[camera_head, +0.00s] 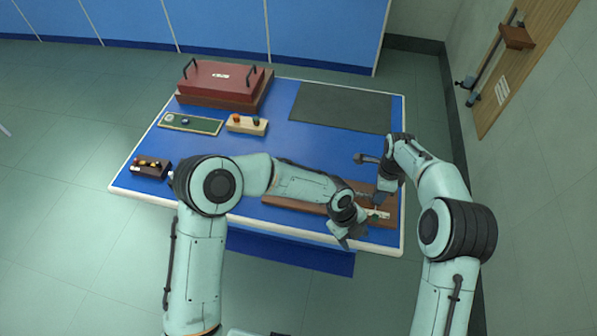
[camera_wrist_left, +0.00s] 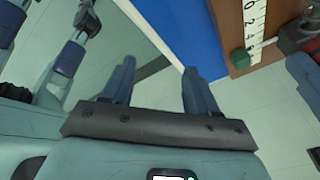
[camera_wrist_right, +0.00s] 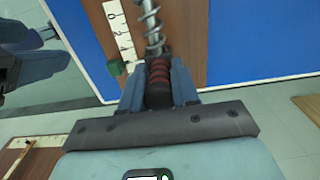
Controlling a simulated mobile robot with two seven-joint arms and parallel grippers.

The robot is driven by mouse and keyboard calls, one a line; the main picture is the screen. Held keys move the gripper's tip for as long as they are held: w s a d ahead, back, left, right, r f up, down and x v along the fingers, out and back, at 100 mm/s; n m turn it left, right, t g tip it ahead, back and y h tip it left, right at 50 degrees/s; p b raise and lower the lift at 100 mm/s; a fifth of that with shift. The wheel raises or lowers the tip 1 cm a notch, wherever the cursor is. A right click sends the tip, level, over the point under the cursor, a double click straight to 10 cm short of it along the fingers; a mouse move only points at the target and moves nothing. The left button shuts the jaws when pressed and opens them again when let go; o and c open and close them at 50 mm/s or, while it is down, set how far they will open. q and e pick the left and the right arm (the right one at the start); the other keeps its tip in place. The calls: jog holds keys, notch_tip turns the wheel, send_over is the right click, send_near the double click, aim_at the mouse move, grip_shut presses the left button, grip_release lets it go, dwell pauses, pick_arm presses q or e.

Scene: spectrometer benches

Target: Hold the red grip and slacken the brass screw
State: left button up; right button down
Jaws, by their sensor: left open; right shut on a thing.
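The red grip (camera_wrist_right: 159,72), ribbed red and black, sits between the fingers of my right gripper (camera_wrist_right: 158,88), which is shut on it. A metal coil (camera_wrist_right: 151,22) runs on from the grip over the brown board (camera_wrist_right: 185,30). In the head view my right gripper (camera_head: 383,194) is at the board's right part. My left gripper (camera_head: 347,236) is open and empty near the table's front edge; in the left wrist view its fingers (camera_wrist_left: 156,78) are apart over the floor and table edge. I cannot make out the brass screw in any view.
A white numbered scale (camera_wrist_right: 117,27) with a green block (camera_wrist_right: 116,67) lies on the board. The blue table (camera_head: 320,140) also carries a red-lidded case (camera_head: 222,82), a dark mat (camera_head: 342,106), a green tray (camera_head: 190,123), a small block with knobs (camera_head: 246,125) and a dark box (camera_head: 150,167).

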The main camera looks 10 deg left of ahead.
pick_arm(q)
jog(key=w+a+r+y, duration=0.4)
jog(key=w+a+r, duration=1.15)
jog(key=a, duration=0.35)
jog(key=shift+n+t, duration=0.3)
jog(key=shift+n, duration=0.1)
jog(key=f, duration=0.7)
jog(key=s+f, duration=0.1)
jog(key=f, duration=0.2)
jog(key=shift+f, duration=0.3)
jog(key=c, duration=1)
